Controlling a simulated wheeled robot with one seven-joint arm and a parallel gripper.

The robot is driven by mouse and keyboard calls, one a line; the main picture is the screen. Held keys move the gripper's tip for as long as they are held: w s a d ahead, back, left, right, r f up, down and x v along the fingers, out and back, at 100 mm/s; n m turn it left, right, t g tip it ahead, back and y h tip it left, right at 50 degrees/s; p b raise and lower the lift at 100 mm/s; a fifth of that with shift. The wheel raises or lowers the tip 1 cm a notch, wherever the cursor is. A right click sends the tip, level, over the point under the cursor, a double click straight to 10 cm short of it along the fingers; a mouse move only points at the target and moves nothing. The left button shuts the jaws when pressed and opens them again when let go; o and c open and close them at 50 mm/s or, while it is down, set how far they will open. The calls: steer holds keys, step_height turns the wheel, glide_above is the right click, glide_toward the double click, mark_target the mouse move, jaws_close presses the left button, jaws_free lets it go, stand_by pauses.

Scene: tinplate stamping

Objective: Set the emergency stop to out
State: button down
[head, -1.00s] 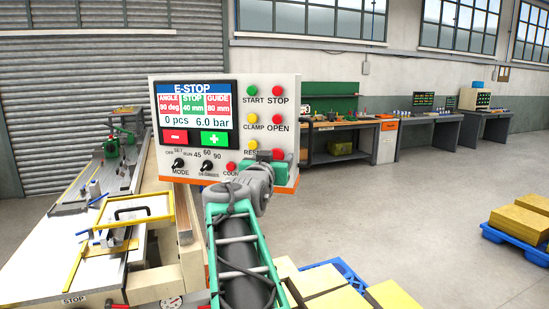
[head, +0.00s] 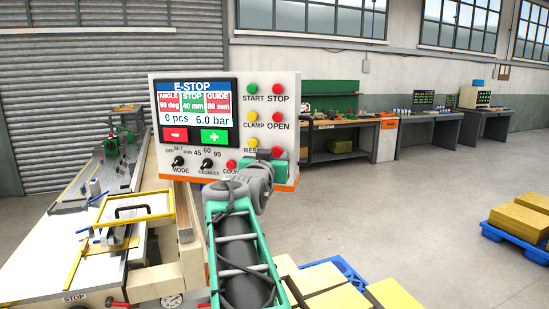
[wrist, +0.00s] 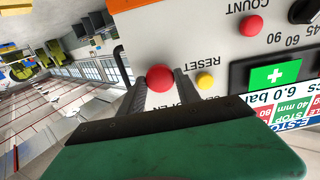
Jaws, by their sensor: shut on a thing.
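The control panel (head: 290,145) is a light box with an orange lower edge. Its screen (head: 195,103) reads E-STOP in a blue bar. The emergency stop is a round red knob at the panel's lower right (head: 277,152), and it also shows in the wrist view (wrist: 160,77). My gripper (wrist: 163,84) is at the panel face with its two dark fingers on either side of the knob, shut on it. In the head view, my gripper's green body hides part of the panel's lower right corner. How far the knob stands out cannot be told.
The yellow RESET button (wrist: 205,80) sits close beside a finger in the wrist view. The red COUNT button (wrist: 252,24) is further off. A guarded press table (head: 130,215) stands left, and yellow stacks (head: 340,298) stand below right. Open floor lies at right.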

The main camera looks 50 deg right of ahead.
steer(key=shift+s+a+f+b, duration=0.15)
steer(key=shift+a+b, duration=0.2)
steer(key=shift+b, duration=0.8)
steer(key=c, duration=1.2)
jaws_free()
steer(key=shift+c, duration=0.2)
steer(key=shift+o, duration=0.7)
steer(key=shift+a, duration=0.2)
steer(key=shift+o, duration=1.2)
steer(key=shift+d, duration=0.1)
